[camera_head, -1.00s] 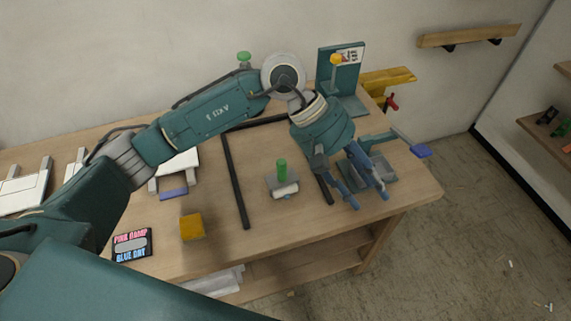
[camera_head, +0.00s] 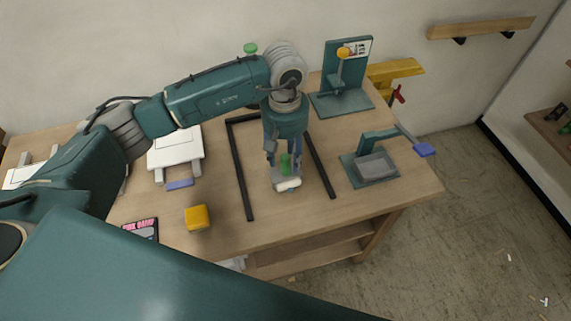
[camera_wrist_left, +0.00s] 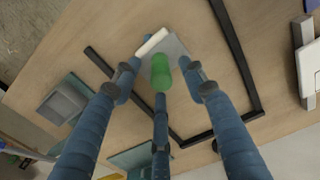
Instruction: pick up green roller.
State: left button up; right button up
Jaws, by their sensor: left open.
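The green roller (camera_head: 285,164) stands upright on a small grey plate (camera_head: 290,184) with a white roll at its front edge, on the wooden table. My left gripper (camera_head: 284,160) hangs over it, pointing down, with fingers around the green part in the head view. In the left wrist view the green roller (camera_wrist_left: 161,72) lies between the spread blue fingers of the left gripper (camera_wrist_left: 160,85). The fingers are open; whether any touches the roller I cannot tell. My right gripper is not in view.
A black frame (camera_head: 241,180) lies around the roller's place. A teal press with a blue handle (camera_head: 372,168) stands to the right, a teal stand (camera_head: 342,85) behind. A yellow cube (camera_head: 197,217) sits front left. The table's front edge is near.

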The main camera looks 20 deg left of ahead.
aim_at(285, 169)
pick_arm(q)
jog(key=shift+f+p, duration=0.35)
jog(key=shift+f, duration=1.15)
grip_shut()
jog(key=shift+r, duration=0.1)
